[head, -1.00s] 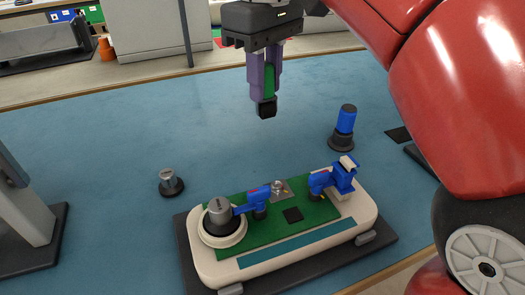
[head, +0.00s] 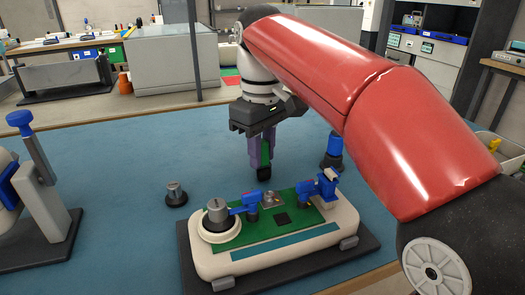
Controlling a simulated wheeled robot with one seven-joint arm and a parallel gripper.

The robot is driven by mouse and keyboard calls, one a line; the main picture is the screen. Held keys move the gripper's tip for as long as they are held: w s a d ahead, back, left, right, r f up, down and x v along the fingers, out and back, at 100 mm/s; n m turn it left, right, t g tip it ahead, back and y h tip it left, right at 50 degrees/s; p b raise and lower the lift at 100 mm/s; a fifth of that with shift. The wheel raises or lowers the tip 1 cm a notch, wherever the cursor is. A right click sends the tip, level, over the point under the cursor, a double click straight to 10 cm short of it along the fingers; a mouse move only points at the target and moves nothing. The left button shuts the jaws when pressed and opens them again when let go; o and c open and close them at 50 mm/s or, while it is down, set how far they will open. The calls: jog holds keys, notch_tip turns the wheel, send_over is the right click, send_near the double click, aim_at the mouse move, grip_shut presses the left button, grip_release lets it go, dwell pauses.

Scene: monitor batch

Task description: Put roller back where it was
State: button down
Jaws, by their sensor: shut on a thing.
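My gripper (head: 262,148) points straight down behind the board fixture, with its purple fingers shut on a green piece with a black lower end, which looks like the roller (head: 264,170). The roller hangs upright between the fingers; its upper part is hidden by them. Its black end is close above or behind the fixture's back edge; the exact gap cannot be told. The cream fixture (head: 212,264) carries a green circuit board (head: 262,232) with blue clamps at left and right. No empty holder for the roller stands out clearly.
A blue-topped tool in a dark round stand (head: 333,152) is right of my gripper. A grey knob on a black base (head: 176,193) is left of the fixture. A grey stand with a blue knob (head: 40,200) is at far left. Blue tabletop (head: 120,160) is clear behind.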

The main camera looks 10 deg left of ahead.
jog(key=c, duration=1.2)
grip_release()
jog(key=shift+f, duration=0.1)
jog(key=shift+f+b, duration=0.15)
jog(key=shift+b, duration=0.3)
jog(key=r+p, duration=0.1)
jog(key=r, duration=0.2)
jog(key=r+p, duration=0.1)
jog(key=r, duration=0.2)
jog(key=shift+w+d+r, duration=0.1)
jog(key=shift+w+d, duration=0.1)
jog(key=shift+r, duration=0.95)
jog(key=shift+s, duration=0.1)
